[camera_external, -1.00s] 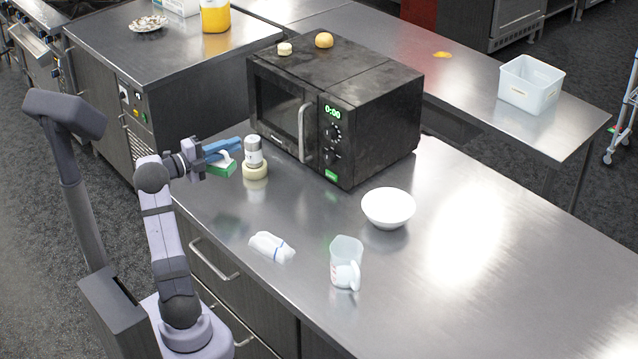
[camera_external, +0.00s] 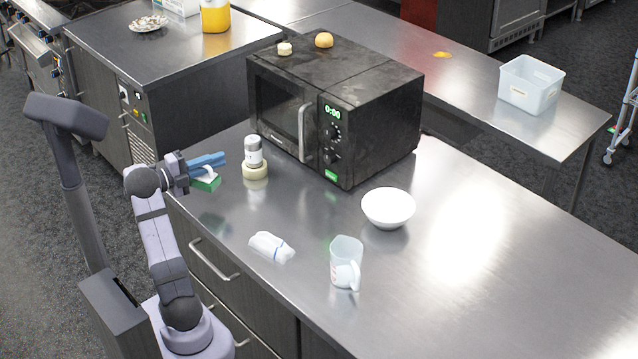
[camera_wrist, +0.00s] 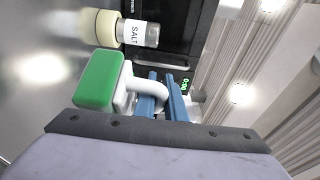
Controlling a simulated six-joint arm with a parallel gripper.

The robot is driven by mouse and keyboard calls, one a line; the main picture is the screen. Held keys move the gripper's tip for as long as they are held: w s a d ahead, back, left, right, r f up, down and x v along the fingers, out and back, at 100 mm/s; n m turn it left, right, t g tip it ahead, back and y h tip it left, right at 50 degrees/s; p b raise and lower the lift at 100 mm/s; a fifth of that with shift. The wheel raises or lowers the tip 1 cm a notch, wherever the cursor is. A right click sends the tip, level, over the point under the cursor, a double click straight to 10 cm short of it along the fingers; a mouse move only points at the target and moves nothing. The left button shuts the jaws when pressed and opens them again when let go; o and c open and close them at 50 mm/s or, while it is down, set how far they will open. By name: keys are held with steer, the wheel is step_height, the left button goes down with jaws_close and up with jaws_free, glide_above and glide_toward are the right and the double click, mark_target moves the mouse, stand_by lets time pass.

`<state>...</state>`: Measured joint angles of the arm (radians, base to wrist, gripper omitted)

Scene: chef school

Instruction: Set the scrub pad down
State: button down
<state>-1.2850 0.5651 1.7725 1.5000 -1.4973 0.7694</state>
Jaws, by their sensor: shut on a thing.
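The scrub pad (camera_external: 208,184) is a green block with a white curved handle. My gripper (camera_external: 214,161), with blue fingers, is shut on the white handle. It holds the pad in the air over the left edge of the steel counter (camera_external: 290,205), with a dim reflection on the steel below. In the wrist view the green pad (camera_wrist: 98,80) is left of the blue fingers (camera_wrist: 163,95), and the white handle passes between and around them. The fingers hide part of the handle.
A salt shaker (camera_external: 254,152) stands on a cream round base (camera_external: 255,171), right of the pad. Behind is a black microwave (camera_external: 375,125). A white cloth bundle (camera_external: 271,246), a clear measuring jug (camera_external: 346,260) and a white bowl (camera_external: 388,208) stand farther right. The counter's left corner is clear.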

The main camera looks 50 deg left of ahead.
mark_target(197, 187)
steer(key=shift+f+p, duration=0.3)
steer(key=shift+f, duration=3.05)
steer(key=shift+f, duration=0.1)
steer(key=shift+f, duration=0.15)
steer(key=c, duration=1.8)
jaws_free()
steer(key=shift+s+r, duration=0.1)
steer(key=shift+r, duration=0.15)
steer(key=s+b, duration=0.1)
steer(key=s, duration=0.3)
steer(key=s+a+b, duration=0.1)
steer(key=s, duration=0.2)
steer(key=s+a+b, duration=0.1)
steer(key=s, duration=0.3)
steer(key=shift+s+a, duration=0.1)
steer(key=shift+s, duration=0.2)
